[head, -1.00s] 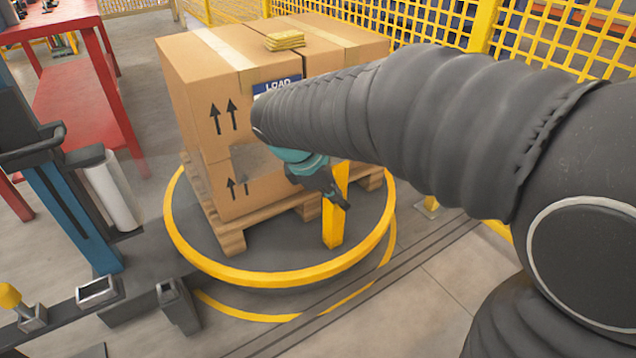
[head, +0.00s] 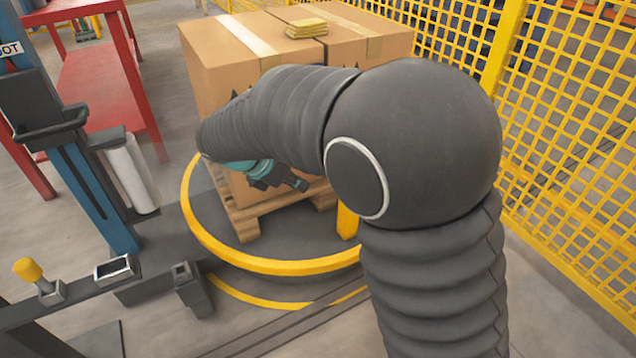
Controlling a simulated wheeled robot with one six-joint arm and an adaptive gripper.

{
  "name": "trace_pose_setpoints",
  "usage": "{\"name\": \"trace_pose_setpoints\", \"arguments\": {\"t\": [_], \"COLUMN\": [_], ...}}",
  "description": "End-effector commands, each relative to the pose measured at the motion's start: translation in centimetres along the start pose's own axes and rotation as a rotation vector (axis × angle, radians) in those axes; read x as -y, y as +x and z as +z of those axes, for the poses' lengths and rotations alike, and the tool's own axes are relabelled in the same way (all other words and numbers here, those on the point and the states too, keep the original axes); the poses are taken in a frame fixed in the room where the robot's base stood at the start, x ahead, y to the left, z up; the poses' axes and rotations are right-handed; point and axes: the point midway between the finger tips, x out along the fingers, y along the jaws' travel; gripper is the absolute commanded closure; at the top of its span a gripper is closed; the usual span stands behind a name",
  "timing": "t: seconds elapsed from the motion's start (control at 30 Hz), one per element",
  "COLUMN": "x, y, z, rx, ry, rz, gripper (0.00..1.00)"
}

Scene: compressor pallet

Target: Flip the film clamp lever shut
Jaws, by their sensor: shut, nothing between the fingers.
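A yellow upright piece (head: 347,222), which looks like the film clamp lever, stands at the right front of the turntable (head: 275,267). My arm hides its right side and much of its upper part. My gripper (head: 301,186) is shut and empty. It hangs under my forearm in front of the pallet, a little left of the yellow piece and apart from it in the picture. The depth between them is hard to tell.
Cardboard boxes (head: 225,65) stand on a wooden pallet (head: 270,205) on the turntable. A film roll (head: 130,172) is on the mast at left. A yellow-knobbed lever (head: 28,270) is at lower left. A yellow mesh fence (head: 570,150) runs along the right.

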Motion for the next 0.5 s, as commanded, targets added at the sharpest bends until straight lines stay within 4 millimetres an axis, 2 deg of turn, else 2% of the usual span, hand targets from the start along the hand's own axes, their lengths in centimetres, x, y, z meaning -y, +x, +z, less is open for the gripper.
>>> {"name": "trace_pose_setpoints", "arguments": {"t": [0.5], "x": [0.1], "y": [9.2], "z": [-0.1], "rx": [-0.001], "ry": [0.001], "rz": [-0.003], "gripper": [1.0]}}
